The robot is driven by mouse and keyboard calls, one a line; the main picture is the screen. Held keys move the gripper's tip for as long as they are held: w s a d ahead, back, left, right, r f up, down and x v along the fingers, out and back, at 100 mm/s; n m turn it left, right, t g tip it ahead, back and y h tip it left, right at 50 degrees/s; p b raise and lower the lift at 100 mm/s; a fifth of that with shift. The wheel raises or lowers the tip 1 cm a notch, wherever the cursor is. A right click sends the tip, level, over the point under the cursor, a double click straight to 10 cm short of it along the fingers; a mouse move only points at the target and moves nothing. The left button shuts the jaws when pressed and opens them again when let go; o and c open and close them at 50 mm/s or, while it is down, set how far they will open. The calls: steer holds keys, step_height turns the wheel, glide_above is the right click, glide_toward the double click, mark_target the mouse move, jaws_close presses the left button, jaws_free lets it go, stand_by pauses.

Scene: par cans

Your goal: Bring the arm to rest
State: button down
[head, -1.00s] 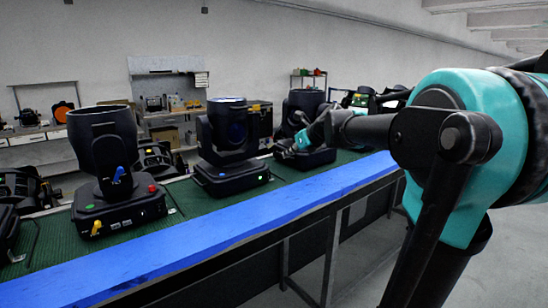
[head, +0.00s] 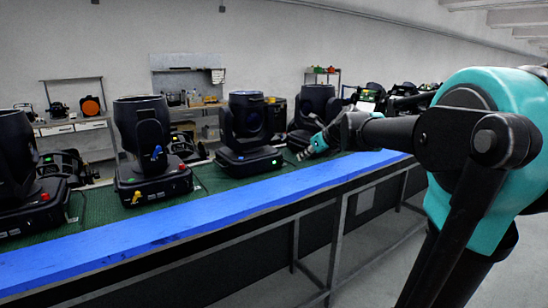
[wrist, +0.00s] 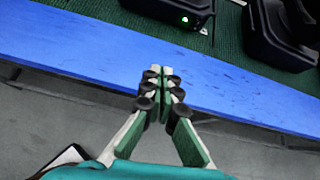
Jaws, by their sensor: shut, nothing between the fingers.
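My gripper (wrist: 161,82) is shut and empty in the wrist view, its fingertips together over the blue front strip (wrist: 70,38) of the bench. In the head view my arm reaches from the right, and the gripper (head: 308,152) shows small near the bench's far part, in front of a black par can (head: 315,105). I cannot tell from the head view how high it is above the bench.
Black par cans stand in a row on the bench's green mat (head: 100,208): one in the middle (head: 247,130), one left of it (head: 143,140), another at the left edge (head: 20,165). Shelves stand by the back wall. The grey floor is clear.

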steer(key=s+d+f+n+g+h, duration=0.1)
steer(key=s+d+f+n+h, duration=0.1)
steer(key=s+f+n, duration=0.7)
steer(key=s+d+f+n+g+h, duration=0.2)
steer(key=s+d+f+n, duration=0.1)
steer(key=s+f+n, duration=0.6)
steer(key=s+d+f+n+g+h, duration=0.1)
steer(key=s+d+f+n, duration=0.2)
steer(key=s+f+n, duration=0.7)
step_height(320, 180, down, 2)
steer(key=shift+s+d+f+h, duration=0.1)
steer(key=shift+s+d+h, duration=0.3)
steer(key=shift+s, duration=0.45)
